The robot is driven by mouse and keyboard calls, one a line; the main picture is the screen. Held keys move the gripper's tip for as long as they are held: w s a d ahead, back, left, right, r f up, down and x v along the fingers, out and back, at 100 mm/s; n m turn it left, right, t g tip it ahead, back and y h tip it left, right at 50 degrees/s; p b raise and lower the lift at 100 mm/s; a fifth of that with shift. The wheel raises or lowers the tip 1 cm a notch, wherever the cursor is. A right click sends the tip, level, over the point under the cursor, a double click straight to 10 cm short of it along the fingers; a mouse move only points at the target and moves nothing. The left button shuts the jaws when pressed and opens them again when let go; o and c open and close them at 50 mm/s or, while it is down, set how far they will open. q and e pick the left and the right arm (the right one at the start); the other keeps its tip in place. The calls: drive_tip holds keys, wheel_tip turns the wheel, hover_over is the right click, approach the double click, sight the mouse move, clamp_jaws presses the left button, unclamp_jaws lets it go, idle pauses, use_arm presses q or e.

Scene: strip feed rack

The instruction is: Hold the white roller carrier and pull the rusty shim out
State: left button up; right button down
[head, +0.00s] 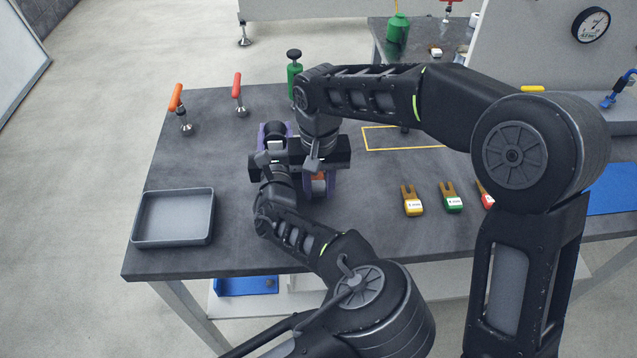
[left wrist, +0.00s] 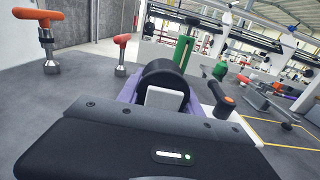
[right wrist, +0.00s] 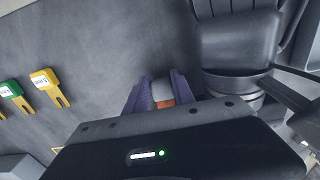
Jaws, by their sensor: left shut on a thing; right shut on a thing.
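The white roller carrier (head: 276,146) shows as a white block with a black roller, left of the table's middle. It also shows in the left wrist view (left wrist: 163,98), with the dark roller behind it. My left gripper (head: 276,129) has its purple fingers on both sides of it and is shut on it. My right gripper (head: 318,188) comes down from above and points back towards me. Its purple fingers are shut on an orange-brown and pale piece, seemingly the rusty shim (right wrist: 164,103). Black gripper bodies hide most of both things and the gap between them.
An empty grey tray (head: 173,218) stands at front left. Forked pieces with yellow (head: 412,207), green (head: 453,204) and red ends lie at right. A yellow outline (head: 380,128) marks bare table.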

use_arm(q)
drive_tip(key=shift+f, duration=0.25)
use_arm(e)
drive_tip(key=shift+s, duration=1.6)
drive_tip(key=s+r, duration=0.3)
drive_tip(key=r, duration=0.4)
use_arm(q)
drive_tip(key=o, duration=1)
drive_tip(key=shift+o, duration=0.5)
drive_tip(key=shift+r, duration=0.1)
use_arm(e)
drive_tip(key=shift+w, duration=0.1)
use_arm(q)
drive_tip(key=shift+o, duration=0.4)
drive_tip(key=o, duration=0.5)
drive_tip(key=shift+r, duration=0.1)
